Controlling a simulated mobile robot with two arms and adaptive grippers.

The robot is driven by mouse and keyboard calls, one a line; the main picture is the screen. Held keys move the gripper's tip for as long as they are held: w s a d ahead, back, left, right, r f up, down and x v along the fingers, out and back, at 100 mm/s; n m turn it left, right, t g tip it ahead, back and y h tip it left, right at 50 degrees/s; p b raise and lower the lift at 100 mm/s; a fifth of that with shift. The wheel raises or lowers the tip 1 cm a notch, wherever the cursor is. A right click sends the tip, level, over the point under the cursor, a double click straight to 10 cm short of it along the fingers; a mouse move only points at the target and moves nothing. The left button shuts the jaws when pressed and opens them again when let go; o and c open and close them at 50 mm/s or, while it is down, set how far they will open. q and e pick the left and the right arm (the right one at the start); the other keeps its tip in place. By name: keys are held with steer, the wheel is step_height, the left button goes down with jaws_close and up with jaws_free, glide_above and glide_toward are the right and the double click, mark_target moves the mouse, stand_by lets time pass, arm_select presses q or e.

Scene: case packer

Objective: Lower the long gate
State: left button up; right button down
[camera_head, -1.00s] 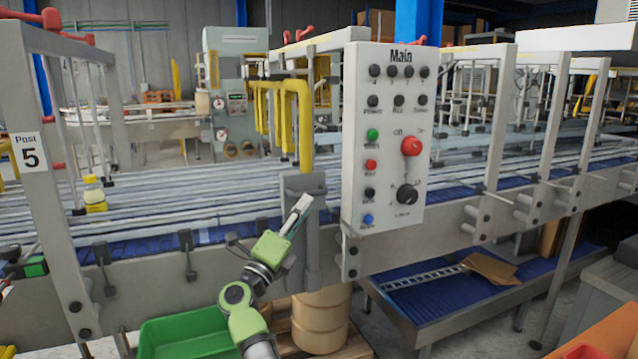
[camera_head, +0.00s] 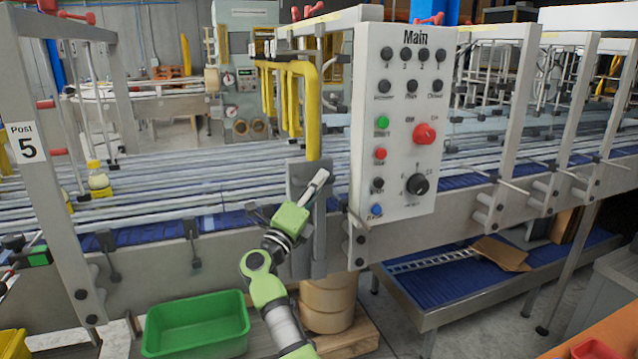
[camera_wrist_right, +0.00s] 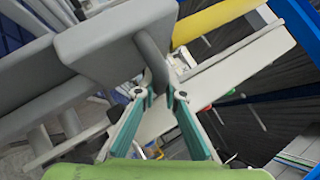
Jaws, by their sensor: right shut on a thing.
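The long gate is most likely the row of yellow bent bars (camera_head: 312,115) standing raised above the conveyor's front rail; I am not certain. Its nearest bar runs down to a grey bracket (camera_head: 298,180). My right gripper (camera_head: 318,185) is at this bracket's front. In the right wrist view its teal fingers (camera_wrist_right: 160,92) are closed on a grey curved handle (camera_wrist_right: 152,58) by a wide grey plate (camera_wrist_right: 115,40). A yellow bar (camera_wrist_right: 210,20) shows just beyond. The fingertips partly hide the handle. My left gripper is not seen.
The Main control panel (camera_head: 402,200) stands close to the right of my right gripper. The Post 5 upright (camera_head: 45,190) is at the left.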

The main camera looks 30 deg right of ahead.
step_height(320, 180, down, 20)
steer(key=b, duration=1.7)
steer(key=shift+r, duration=0.2)
steer(key=shift+d, duration=0.1)
steer(key=c, duration=2.2)
jaws_free()
steer(key=shift+f, duration=0.1)
steer(key=shift+o, duration=0.6)
steer(key=shift+d, duration=0.15)
